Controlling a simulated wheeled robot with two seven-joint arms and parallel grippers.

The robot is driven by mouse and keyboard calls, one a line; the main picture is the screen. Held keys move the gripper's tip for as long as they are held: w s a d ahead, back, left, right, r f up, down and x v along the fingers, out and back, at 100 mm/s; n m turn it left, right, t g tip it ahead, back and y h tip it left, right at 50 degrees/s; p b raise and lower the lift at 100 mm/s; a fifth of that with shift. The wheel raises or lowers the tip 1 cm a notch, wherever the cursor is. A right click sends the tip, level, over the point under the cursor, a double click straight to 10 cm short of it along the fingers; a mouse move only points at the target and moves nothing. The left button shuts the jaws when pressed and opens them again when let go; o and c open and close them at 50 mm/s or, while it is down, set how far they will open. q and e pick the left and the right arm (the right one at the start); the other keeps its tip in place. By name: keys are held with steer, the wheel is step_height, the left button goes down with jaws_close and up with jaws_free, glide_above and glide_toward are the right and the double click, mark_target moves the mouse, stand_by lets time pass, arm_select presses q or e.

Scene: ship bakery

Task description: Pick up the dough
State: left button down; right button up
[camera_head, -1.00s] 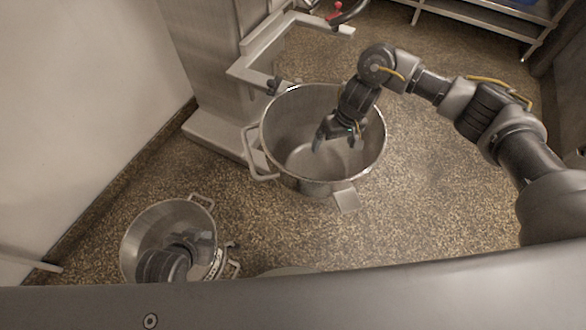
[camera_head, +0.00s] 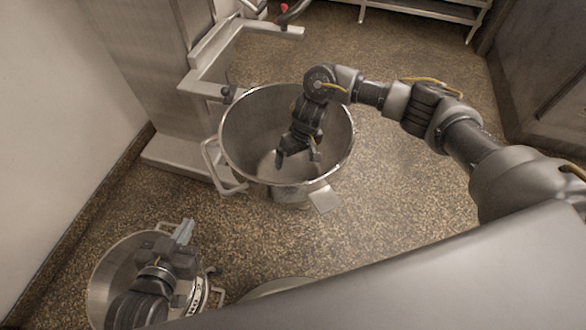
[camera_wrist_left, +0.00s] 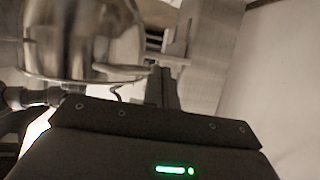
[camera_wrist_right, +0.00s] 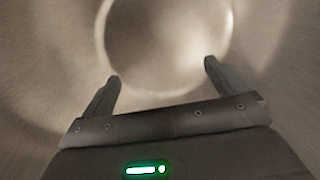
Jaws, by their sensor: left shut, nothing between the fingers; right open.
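No dough can be clearly made out in any view. My right gripper (camera_head: 298,158) reaches down into the large steel mixing bowl (camera_head: 232,150), its fingers open and pointing down. In the right wrist view the open gripper (camera_wrist_right: 160,82) faces a pale round area (camera_wrist_right: 165,40); I cannot tell whether it is dough or the bare bowl bottom. My left gripper (camera_head: 183,232) is over the smaller steel bowl (camera_head: 108,272) at the lower left, shut and empty. The left wrist view also shows its closed fingers (camera_wrist_left: 163,85).
The mixer (camera_head: 165,80) with its bowl-holding arms (camera_head: 205,80) stands behind the large bowl, beside the white wall (camera_head: 50,120). A metal rack (camera_head: 430,10) is at the back. The speckled floor (camera_head: 400,200) is open right of the large bowl.

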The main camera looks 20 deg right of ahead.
mark_target(294, 162)
steer(key=f, duration=0.1)
steer(key=f+b, duration=0.1)
steer(key=f, duration=0.1)
steer(key=f+b, duration=0.1)
steer(key=f, duration=0.1)
steer(key=shift+w+a, duration=0.1)
steer(key=shift+a, duration=0.25)
steer(key=shift+f+b, duration=0.15)
steer(key=shift+b, duration=0.15)
arm_select(q)
steer(key=d+r+m+t+h, duration=0.1)
steer(key=d+r+t+h, duration=0.4)
steer(key=r, duration=0.4)
steer(key=shift+d+m, duration=0.2)
steer(key=shift+m, duration=0.2)
arm_select(e)
steer(key=shift+c, duration=0.5)
steer(key=c, duration=1.6)
arm_select(q)
steer(key=shift+f, duration=0.15)
arm_select(e)
steer(key=shift+r, duration=0.2)
